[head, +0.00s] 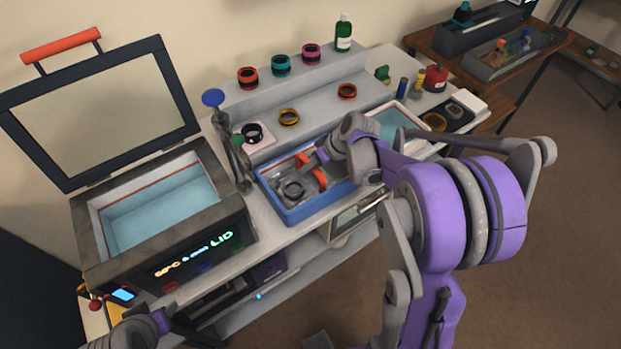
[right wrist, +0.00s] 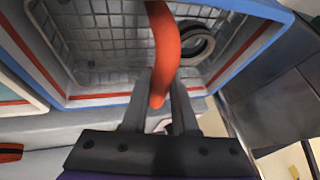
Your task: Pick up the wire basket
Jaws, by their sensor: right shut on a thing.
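The wire basket (head: 280,180) sits inside a blue-rimmed tank (head: 300,216) in the middle of the bench, with a dark ring (head: 292,190) in it. Its orange handle (head: 318,177) arches up above it. My right gripper (head: 321,154) is at the handle, partly hidden by its own wrist. In the right wrist view, the orange handle (right wrist: 163,40) runs between the two fingers (right wrist: 160,90), which are shut on it. The basket's grid (right wrist: 105,45) lies below, still within the tank walls. Part of my left arm (head: 140,326) shows at the lower left; its fingers are not clear.
An open-lidded bath (head: 160,205) with blue liquid stands left of the tank. A blue-knobbed post (head: 213,98) stands between them. Several coloured rings sit on the back shelf (head: 310,80). A white-rimmed tray (head: 395,122) lies to the right.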

